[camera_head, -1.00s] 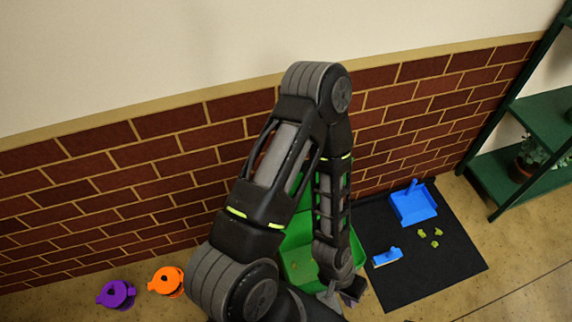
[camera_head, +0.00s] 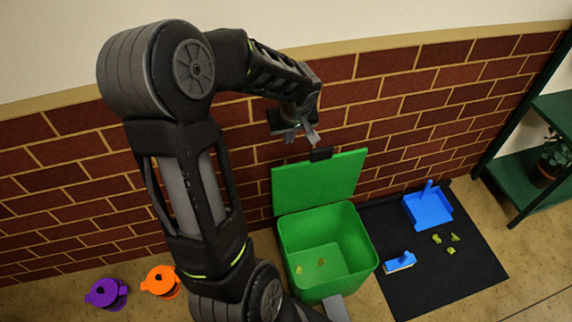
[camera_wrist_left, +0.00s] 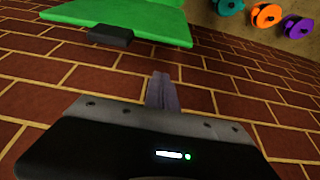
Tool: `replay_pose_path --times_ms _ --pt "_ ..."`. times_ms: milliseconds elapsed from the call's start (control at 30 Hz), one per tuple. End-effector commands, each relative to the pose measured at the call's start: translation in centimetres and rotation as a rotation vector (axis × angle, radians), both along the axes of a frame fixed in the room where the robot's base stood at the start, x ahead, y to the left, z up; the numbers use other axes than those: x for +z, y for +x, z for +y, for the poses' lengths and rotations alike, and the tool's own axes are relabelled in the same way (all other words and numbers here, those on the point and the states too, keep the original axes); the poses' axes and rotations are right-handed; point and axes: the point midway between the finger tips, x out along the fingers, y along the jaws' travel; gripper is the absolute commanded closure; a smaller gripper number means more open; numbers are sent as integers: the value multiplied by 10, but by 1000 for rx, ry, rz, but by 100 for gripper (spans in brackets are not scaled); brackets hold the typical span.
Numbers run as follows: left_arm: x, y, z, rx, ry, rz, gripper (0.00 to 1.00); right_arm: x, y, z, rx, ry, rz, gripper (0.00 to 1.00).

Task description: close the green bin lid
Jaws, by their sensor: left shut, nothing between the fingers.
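The green bin (camera_head: 362,262) stands on the floor by the brick wall. Its green lid (camera_head: 318,185) is open, raised up at the back of the bin near the wall. A black tab (camera_head: 321,154) sits on the lid's upper edge. My left gripper (camera_head: 313,139) is shut and empty, just above and slightly left of that tab, apart from it. In the left wrist view the shut fingers (camera_wrist_left: 162,92) point toward the lid (camera_wrist_left: 125,18) and its black tab (camera_wrist_left: 110,35), with a gap between. My right gripper is not seen.
Small yellow and brown scraps lie in the bin. To its right, a black mat (camera_head: 440,290) holds a blue dustpan (camera_head: 427,208), a blue brush (camera_head: 400,261) and green bits. Orange (camera_head: 160,281) and purple (camera_head: 106,293) spools are left. A green shelf (camera_head: 515,175) stands right.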

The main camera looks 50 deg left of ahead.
Motion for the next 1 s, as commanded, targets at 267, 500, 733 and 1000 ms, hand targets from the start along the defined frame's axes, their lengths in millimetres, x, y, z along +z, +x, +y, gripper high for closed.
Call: replay_pose_path --times_ms 267,500,733,1000 --pt "7 -4 9 28 18 -2 100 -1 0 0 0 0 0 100" --pt "2 -3 9 27 17 -2 100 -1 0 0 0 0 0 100" --pt "-23 1 17 27 15 1 100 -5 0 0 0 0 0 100" --pt "-73 10 34 26 14 1 100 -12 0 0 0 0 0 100"
